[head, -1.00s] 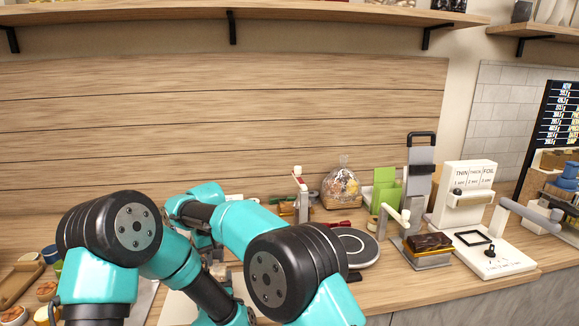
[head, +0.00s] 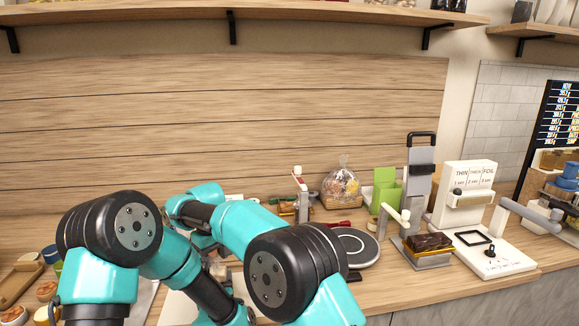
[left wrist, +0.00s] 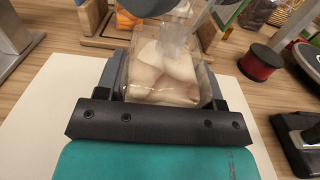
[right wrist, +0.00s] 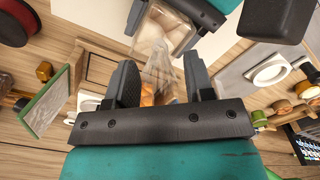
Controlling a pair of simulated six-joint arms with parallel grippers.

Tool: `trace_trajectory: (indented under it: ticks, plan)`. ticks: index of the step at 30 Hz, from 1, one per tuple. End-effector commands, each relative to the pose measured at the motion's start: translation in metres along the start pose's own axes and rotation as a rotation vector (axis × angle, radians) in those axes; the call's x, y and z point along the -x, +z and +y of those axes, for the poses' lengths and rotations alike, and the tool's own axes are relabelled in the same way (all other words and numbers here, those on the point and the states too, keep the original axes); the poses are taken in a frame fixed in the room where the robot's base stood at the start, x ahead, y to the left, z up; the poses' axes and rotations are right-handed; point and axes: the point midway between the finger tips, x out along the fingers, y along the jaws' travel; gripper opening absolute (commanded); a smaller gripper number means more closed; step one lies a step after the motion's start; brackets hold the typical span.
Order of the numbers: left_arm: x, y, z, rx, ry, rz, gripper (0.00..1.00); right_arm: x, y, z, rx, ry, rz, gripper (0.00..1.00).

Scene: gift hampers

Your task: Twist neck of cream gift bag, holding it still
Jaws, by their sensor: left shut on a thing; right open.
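The cream gift bag (left wrist: 160,75) is a clear bag with cream-coloured contents. In the left wrist view my left gripper (left wrist: 162,82) is shut around its body, one finger on each side. The bag's clear neck rises at the top of that view, beside a dark gripper part. In the right wrist view the bag (right wrist: 152,38) shows beyond my right gripper (right wrist: 160,72), which is open. The bag's clear neck (right wrist: 158,68) lies between its two fingers, with a gap at the sides. In the head view my arms hide the bag and both grippers.
A white mat (left wrist: 55,95) lies under the bag. A red spool (left wrist: 260,62) stands right of it, near a black device (left wrist: 300,135). Another filled clear bag (head: 341,188), a round black plate (head: 355,247) and a sealer (head: 468,198) stand to the right in the head view.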

Motion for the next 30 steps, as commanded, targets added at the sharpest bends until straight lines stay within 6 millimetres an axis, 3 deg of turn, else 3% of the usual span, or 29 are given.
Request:
trace_trajectory:
  ticks: [14,30]
  plan:
    - [0.0,0.0,0.0,0.0,0.0,0.0,0.41,0.004,0.0,0.0,-0.001,0.0,0.001,0.48]
    - [0.0,0.0,0.0,0.0,0.0,0.0,0.41,0.045,0.0,0.0,-0.001,0.0,0.001,0.48]
